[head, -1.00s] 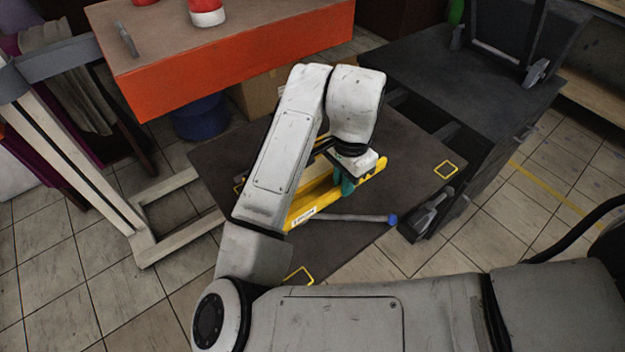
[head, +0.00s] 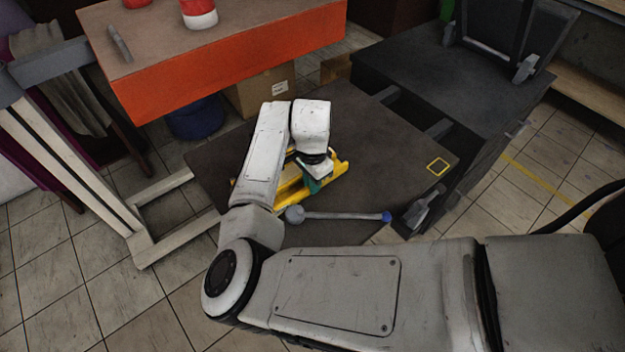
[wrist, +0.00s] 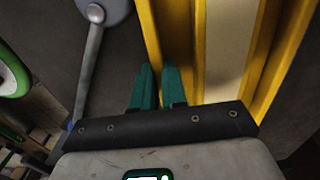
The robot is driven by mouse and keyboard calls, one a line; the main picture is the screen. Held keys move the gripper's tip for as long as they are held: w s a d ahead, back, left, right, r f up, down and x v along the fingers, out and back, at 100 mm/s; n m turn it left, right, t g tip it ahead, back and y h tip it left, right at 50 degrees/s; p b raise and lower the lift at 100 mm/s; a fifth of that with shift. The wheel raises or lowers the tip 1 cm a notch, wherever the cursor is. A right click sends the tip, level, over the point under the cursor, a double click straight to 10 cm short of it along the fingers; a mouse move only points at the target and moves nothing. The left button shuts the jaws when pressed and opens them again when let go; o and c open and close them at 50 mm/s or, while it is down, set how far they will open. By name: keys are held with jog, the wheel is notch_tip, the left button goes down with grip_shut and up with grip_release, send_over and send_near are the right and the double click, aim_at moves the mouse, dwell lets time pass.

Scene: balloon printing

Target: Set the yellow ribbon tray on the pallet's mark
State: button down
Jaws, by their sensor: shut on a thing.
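The yellow ribbon tray (head: 338,173) lies over the dark flat board (head: 385,130), partly hidden under my arm. My gripper (head: 313,185), with green fingers, is shut on the tray's near wall. In the wrist view the green fingertips (wrist: 158,72) pinch the edge of the yellow tray (wrist: 250,50), whose pale inside shows. I cannot tell whether the tray touches the board.
A grey rod (head: 340,216) with a blue tip lies just in front of the tray. A dark bench (head: 455,85) stands to the right and an orange-sided table (head: 220,62) behind left. The board's back and right parts are bare.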

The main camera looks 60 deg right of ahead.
jog(key=shift+f, duration=0.15)
jog(key=c, duration=1.2)
grip_release()
jog(key=shift+o, duration=0.2)
notch_tip(320, 180, up, 12)
jog(key=b, duration=0.1)
jog(key=shift+s, duration=0.15)
